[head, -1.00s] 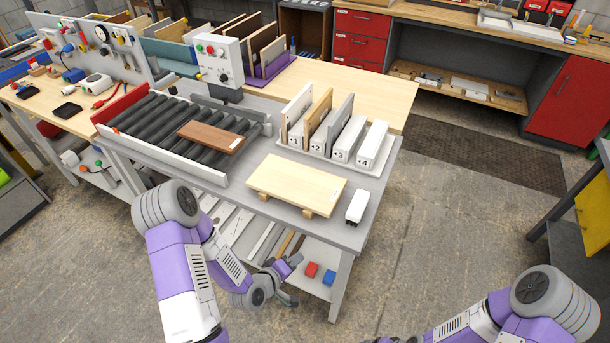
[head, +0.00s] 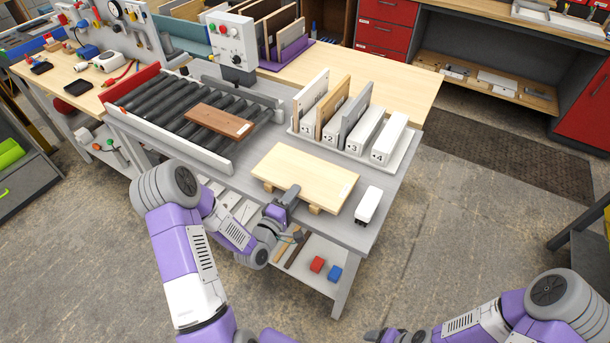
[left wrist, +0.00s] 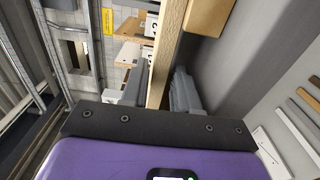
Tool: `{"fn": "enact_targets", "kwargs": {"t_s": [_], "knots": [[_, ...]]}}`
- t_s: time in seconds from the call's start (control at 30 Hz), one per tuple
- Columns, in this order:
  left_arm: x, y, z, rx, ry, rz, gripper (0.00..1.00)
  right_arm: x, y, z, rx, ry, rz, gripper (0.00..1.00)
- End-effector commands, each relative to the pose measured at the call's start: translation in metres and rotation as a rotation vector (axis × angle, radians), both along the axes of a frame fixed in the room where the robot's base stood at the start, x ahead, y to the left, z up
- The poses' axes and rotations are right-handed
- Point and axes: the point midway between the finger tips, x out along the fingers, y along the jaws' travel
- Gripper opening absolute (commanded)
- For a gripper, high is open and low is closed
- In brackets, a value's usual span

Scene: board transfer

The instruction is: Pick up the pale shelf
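The pale shelf (head: 305,175), a flat light-wood board, lies level on small wooden blocks at the front of the grey table. My left gripper (head: 289,194) is at its front edge. In the left wrist view the shelf's edge (left wrist: 168,50) runs between the two fingers of my left gripper (left wrist: 158,92). The fingers stand apart, with a gap visible on the right side, so it looks open around the edge. My right gripper (head: 380,336) is low at the bottom of the head view, away from the table; its fingers are not clear.
A brown board (head: 220,120) lies on the roller conveyor (head: 165,113) to the left.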

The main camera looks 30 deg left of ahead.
Motion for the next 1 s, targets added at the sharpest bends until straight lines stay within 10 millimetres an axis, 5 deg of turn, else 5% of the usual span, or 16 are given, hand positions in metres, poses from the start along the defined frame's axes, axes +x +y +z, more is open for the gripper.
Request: {"fn": "enact_targets", "kwargs": {"t_s": [0.27,0.5,1.0], "knots": [[0.0057,-0.0005,-0.0001,-0.001,0.001,0.0,0.3,0.0001,0.0,-0.0002,0.0,0.0,0.0,0.78],[0.0055,-0.0004,-0.0001,0.0,0.001,0.0,0.0,0.0001,0.0,-0.0002,0.0,0.0,0.0,0.78],[0.0061,-0.0003,0.0055,0.002,-0.005,0.0,0.0,0.0,0.0,0.0011,0.0,0.0,0.0,0.78]]}}
